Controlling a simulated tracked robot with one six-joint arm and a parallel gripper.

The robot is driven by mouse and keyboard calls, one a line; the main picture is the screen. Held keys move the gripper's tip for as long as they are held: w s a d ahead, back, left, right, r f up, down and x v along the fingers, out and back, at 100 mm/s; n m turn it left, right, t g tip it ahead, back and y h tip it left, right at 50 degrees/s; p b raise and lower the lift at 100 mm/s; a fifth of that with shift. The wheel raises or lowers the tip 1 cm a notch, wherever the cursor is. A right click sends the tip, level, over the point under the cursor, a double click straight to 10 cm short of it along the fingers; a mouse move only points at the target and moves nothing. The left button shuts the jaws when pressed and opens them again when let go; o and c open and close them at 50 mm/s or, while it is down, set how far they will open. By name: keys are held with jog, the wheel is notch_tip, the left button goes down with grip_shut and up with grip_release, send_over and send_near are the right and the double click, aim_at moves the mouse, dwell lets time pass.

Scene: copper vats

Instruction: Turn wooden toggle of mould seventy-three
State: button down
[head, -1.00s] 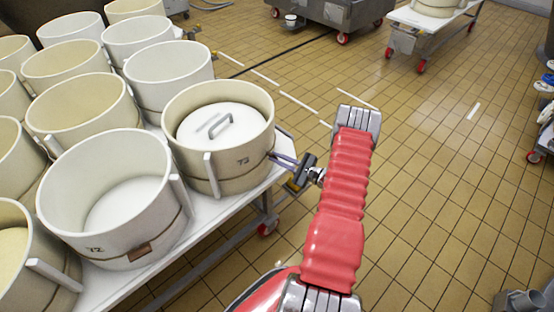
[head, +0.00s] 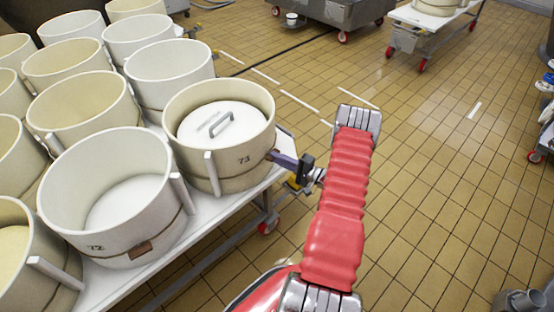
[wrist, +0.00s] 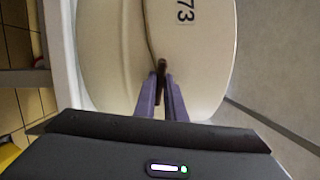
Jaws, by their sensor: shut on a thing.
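Mould seventy-three (head: 225,165) is a cream round mould with a white lid inside, at the table's right edge in the head view. Its number shows sideways in the wrist view (wrist: 190,55). The wooden toggle (wrist: 162,66) is a small brown piece on the cord at the mould's wall, mostly hidden between the fingers. My gripper (wrist: 161,80) is shut on the toggle, its two purple fingers converging there. In the head view my gripper (head: 273,156) reaches the mould's right side, and the toggle is not clear there.
Mould seventy-two (head: 110,200), open and without a lid, stands close on the left. Several other moulds crowd the white table (head: 205,215) behind and to the left.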

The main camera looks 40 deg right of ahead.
jog(key=shift+a+f+n, duration=0.15)
jog(key=shift+f+n, duration=0.05)
jog(key=shift+n, duration=0.7)
jog(key=c, duration=1.8)
grip_release()
jog(key=shift+s+r, duration=0.1)
jog(key=shift+s, duration=0.05)
jog(key=v, duration=1.3)
jog(key=shift+s, duration=0.3)
